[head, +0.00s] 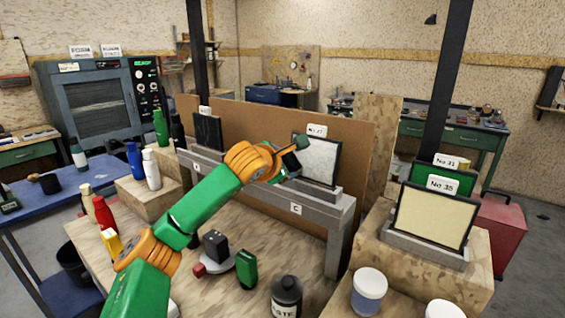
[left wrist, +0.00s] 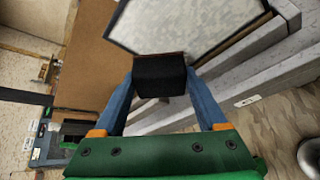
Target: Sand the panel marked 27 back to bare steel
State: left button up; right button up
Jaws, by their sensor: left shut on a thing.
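A black-edged panel (head: 321,158) with a mottled pale grey-white face stands upright on a grey ledge at the middle; it also shows in the left wrist view (left wrist: 185,27). The small card (head: 317,131) above it seems to start "No 2", the rest too small to read surely. My left gripper (head: 290,160) is at the panel's left edge, shut on a dark block (left wrist: 160,76) with a thin brown layer on its far side. The block overlaps the panel's edge in the wrist view; I cannot tell whether they touch. My right gripper is not in view.
The grey ledge (head: 283,203) carries a "C" tag and a dark panel (head: 207,132) at left. Panels No 35 (head: 430,219) and No 31 (head: 441,180) stand at right. Bottles, jars and a black-and-red tool (head: 215,246) crowd the bench below my arm. A brown board (head: 262,132) stands behind.

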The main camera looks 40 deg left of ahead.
aim_at(301, 166)
pick_arm(q)
jog(key=d, duration=0.4)
jog(key=shift+w, duration=0.2)
jog(key=shift+s+a, duration=0.2)
jog(key=shift+a, duration=1.9)
jog(key=shift+s+b, duration=0.2)
jog(key=shift+b, duration=0.25)
jog(key=s+d+r+b, duration=0.1)
jog(key=s+b, duration=0.2)
jog(key=s, duration=0.5)
jog(key=shift+r+b, duration=0.15)
jog(key=shift+b, duration=0.25)
